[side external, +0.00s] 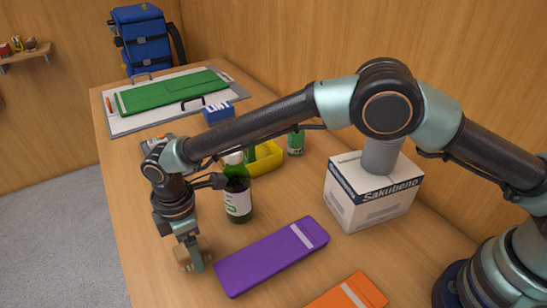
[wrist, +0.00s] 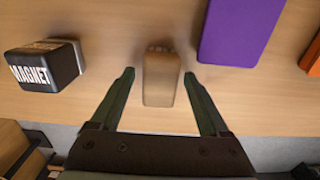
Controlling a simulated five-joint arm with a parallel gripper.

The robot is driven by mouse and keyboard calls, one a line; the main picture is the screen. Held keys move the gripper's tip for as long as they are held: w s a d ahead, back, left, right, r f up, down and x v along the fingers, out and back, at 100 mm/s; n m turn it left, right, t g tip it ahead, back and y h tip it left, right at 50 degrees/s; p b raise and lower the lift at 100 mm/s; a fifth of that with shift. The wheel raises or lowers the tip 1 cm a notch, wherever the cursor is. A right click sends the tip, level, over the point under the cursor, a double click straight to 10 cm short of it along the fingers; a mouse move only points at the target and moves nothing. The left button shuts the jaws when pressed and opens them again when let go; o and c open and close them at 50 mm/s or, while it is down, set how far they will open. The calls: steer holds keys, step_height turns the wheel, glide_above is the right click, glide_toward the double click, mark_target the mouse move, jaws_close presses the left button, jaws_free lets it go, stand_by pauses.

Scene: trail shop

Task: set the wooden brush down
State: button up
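The wooden brush (wrist: 161,82) is a light brown block between my two fingers in the wrist view, with a gap on each side. In the side view the brush (side external: 183,260) shows partly behind my fingers, low at the tabletop near the table's front edge. It appears to rest on the table. My gripper (wrist: 158,76) is open around the brush and points down; it also shows in the side view (side external: 192,266). The brush's underside is hidden.
A purple box (side external: 272,256) lies just right of the brush, with an orange box (side external: 350,292) beyond. A green bottle (side external: 237,192) stands behind. A block marked MAGNET (wrist: 42,66) lies left in the wrist view. The table edge is close.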

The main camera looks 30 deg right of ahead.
step_height(320, 180, up, 12)
steer(key=w+d+r+m+t, duration=0.1)
steer(key=w+d+r+m, duration=0.25)
steer(key=d+r, duration=0.65)
steer(key=s+d+r+m+t+y, duration=0.1)
steer(key=d+r+m, duration=0.1)
steer(key=d, duration=0.4)
steer(key=s+d+r+m+t, duration=0.1)
steer(key=d+m, duration=0.2)
steer(key=d, duration=0.2)
steer(key=s+d+f+m+t, duration=0.1)
steer(key=s+d+m, duration=0.3)
steer(key=d, duration=0.5)
steer(key=s+d+m+t+h, duration=0.1)
steer(key=s+d+m, duration=0.4)
steer(key=s+d, duration=0.3)
steer(key=shift+d+f+t, duration=0.3)
steer(key=shift+d+f, duration=0.05)
steer(key=shift+d, duration=0.15)
steer(key=shift+m, duration=0.25)
